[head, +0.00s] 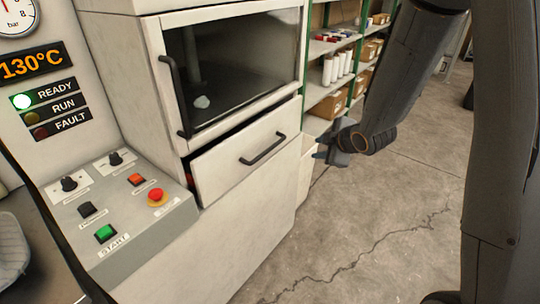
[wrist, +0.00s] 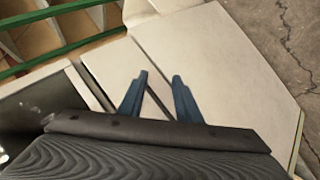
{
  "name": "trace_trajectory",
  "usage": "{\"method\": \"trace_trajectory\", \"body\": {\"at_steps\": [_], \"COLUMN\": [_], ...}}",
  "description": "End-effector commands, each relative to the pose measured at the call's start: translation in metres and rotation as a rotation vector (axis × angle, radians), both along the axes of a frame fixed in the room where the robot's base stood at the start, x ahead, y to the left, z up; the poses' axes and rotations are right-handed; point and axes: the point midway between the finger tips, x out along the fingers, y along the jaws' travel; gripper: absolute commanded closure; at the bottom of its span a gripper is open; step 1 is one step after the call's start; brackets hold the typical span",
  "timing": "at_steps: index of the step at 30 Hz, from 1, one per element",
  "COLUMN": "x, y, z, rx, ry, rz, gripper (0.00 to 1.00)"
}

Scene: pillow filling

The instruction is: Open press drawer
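The press drawer (head: 235,165) is a pale front panel below the press window, with a black bar handle (head: 263,150). A dark gap shows along its top and left edges, so it stands slightly ajar. My gripper (head: 326,155) is to the right of the drawer in the head view, apart from the handle in the picture. In the wrist view its two blue fingers (wrist: 160,76) are spread, with the dark handle (wrist: 157,103) showing between them over the drawer front (wrist: 112,68). I cannot tell how far the handle is from the fingers in depth.
The press window door (head: 235,65) is above the drawer. A control panel (head: 125,200) with knobs and buttons juts out at the left; the READY lamp is lit. Shelves (head: 325,100) with boxes stand behind. The concrete floor (head: 380,235) at the right is clear.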

Motion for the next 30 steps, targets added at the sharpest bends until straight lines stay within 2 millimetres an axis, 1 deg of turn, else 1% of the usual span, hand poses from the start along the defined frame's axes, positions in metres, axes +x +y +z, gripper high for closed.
{"method": "trace_trajectory", "body": {"at_steps": [1,3,4,6,10,13,17,20,27,30], "x": [0.014,0.026,0.029,0.032,0.027,0.021,0.021,0.027,0.049,0.057], "y": [0.014,0.037,0.046,0.064,0.088,0.097,0.106,0.115,0.144,0.153], "z": [-0.018,-0.028,-0.032,-0.039,-0.045,-0.046,-0.046,-0.046,-0.054,-0.056], "rx": [-0.023,-0.05,-0.057,-0.067,-0.067,-0.063,-0.06,-0.06,-0.058,-0.06], "ry": [-0.081,-0.211,-0.265,-0.384,-0.561,-0.645,-0.69,-0.693,-0.691,-0.69], "rz": [0.127,0.3,0.365,0.496,0.659,0.722,0.753,0.756,0.754,0.753], "gripper": [0.69,0.69,0.69,0.69,0.69,0.69,0.69,0.69,0.69,0.69]}}
